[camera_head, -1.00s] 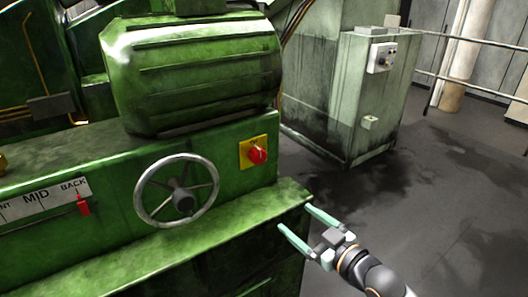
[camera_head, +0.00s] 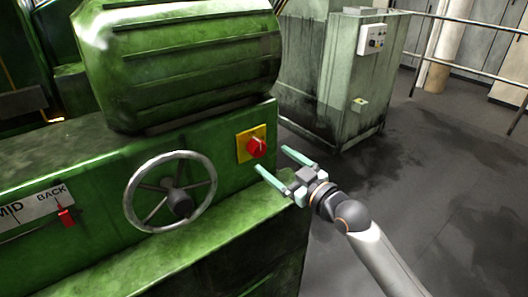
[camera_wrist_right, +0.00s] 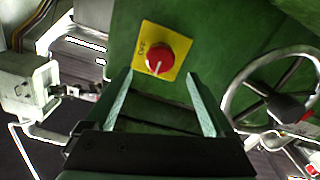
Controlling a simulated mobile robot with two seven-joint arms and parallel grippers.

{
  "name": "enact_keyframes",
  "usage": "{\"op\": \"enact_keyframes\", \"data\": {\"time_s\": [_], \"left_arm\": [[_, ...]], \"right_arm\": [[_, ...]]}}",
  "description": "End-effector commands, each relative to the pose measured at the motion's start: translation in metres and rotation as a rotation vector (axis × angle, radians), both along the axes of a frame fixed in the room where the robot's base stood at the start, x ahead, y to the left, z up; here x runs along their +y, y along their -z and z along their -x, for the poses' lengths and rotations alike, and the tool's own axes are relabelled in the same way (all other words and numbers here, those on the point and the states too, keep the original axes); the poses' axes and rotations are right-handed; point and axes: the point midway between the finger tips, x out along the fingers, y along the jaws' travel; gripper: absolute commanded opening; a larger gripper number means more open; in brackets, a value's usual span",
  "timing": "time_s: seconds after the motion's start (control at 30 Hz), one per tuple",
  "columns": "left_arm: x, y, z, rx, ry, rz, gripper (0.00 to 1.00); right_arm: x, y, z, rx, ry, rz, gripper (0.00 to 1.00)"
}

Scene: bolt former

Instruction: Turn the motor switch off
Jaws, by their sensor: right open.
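The motor switch is a red rotary knob (camera_head: 257,147) on a yellow plate (camera_head: 243,150), set in the green machine's front face. My right gripper (camera_head: 271,158) is open and empty, just in front of the switch, with its fingertips close to the plate. In the right wrist view the red knob (camera_wrist_right: 155,57) sits ahead, between and beyond the two spread fingers (camera_wrist_right: 158,78). A white mark shows on the knob's lower part there. I see no contact with the knob. My left gripper is not in view.
A grey handwheel (camera_head: 170,192) stands out left of the switch. A red slider (camera_head: 66,217) sits on a MID/BACK scale at far left. A green ledge (camera_head: 215,240) juts out below. A grey-green cabinet (camera_head: 340,80) stands behind; the floor at right is open.

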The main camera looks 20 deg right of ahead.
Motion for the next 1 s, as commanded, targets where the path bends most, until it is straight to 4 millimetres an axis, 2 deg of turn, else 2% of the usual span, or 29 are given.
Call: {"op": "enact_keyframes", "data": {"time_s": [0.1,0.3,0.73,1.0], "left_arm": [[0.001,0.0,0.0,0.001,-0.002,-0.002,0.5],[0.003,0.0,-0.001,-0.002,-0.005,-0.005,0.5],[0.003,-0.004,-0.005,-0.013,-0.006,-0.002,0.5],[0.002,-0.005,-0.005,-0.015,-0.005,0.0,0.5]], "right_arm": [[0.008,-0.001,-0.021,-0.001,0.0,-0.003,0.88],[0.015,0.0,-0.042,-0.001,0.0,-0.001,0.88],[0.018,0.0,-0.049,0.0,0.0,0.0,0.88],[0.018,0.0,-0.048,0.0,0.0,0.0,0.58]]}}
